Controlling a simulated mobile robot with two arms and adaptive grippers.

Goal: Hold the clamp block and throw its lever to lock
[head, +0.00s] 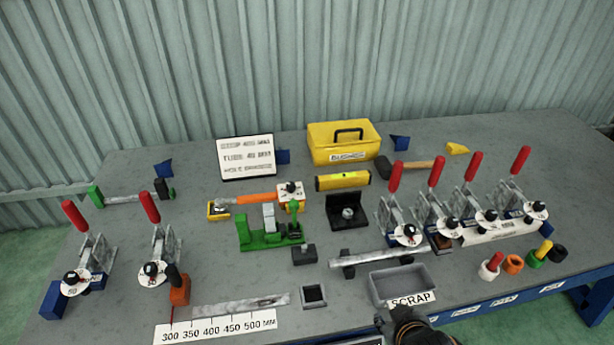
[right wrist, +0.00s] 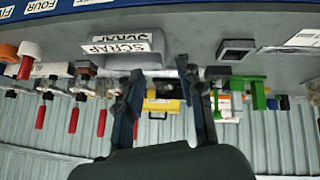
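Several toggle clamps with red levers stand on the grey bench. Two are at the left, a far left clamp (head: 90,260) and another clamp (head: 163,250); a row of them (head: 395,215) is at the right. Their red levers stick up, tilted. I cannot tell which is the clamp block meant. A green fixture (head: 262,238) with a grey block sits mid-bench. My right gripper (head: 405,325) is at the front edge near the scrap tray, partly cut off; in the right wrist view its fingers (right wrist: 164,75) are apart with nothing between them. My left gripper is not in view.
A grey scrap tray (head: 402,273) stands just beyond my right gripper. Coloured cylinders stand at the right. A corrugated wall is behind.

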